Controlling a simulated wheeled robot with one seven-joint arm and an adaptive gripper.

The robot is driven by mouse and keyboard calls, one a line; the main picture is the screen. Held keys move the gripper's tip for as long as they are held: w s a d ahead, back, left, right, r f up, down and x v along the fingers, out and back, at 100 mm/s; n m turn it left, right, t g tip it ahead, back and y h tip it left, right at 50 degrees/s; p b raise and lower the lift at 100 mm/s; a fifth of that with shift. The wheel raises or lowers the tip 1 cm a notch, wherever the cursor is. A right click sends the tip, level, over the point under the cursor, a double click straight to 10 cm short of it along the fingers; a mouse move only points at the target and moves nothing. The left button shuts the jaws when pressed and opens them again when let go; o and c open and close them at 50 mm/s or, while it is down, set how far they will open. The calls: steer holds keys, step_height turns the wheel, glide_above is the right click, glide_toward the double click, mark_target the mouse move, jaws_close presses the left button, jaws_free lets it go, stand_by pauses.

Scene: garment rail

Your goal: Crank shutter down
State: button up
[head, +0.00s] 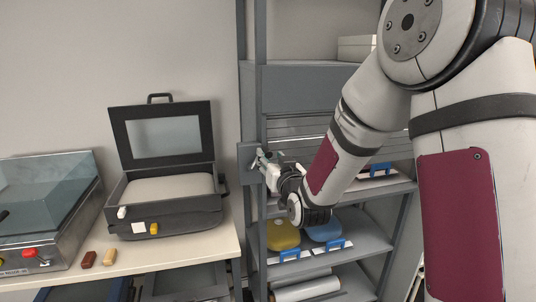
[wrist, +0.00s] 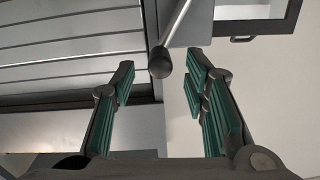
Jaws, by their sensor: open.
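The grey slatted shutter (head: 292,124) sits below its housing on the shelf rack and is part-way down, with open shelves below it. It also shows in the wrist view (wrist: 65,50). The crank, a thin metal rod with a dark round knob (wrist: 160,63), reaches down between my fingers in the wrist view. In the head view the crank's grey box (head: 246,158) is on the rack's left post, partly hidden by my gripper. My gripper (head: 264,162) is open beside the box. Its green-padded fingers (wrist: 162,88) stand apart on either side of the knob, with gaps showing.
An open case (head: 170,222) with a raised windowed lid stands on the table to the left, near a clear-lidded machine (head: 50,210). Shelves below the shutter hold a yellow item (head: 283,235) and a blue item (head: 324,231). Rack posts stand close to my gripper.

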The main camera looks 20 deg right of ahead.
mark_target(269, 155)
steer(key=shift+w, duration=1.8)
steer(key=shift+a, duration=0.1)
jaws_close()
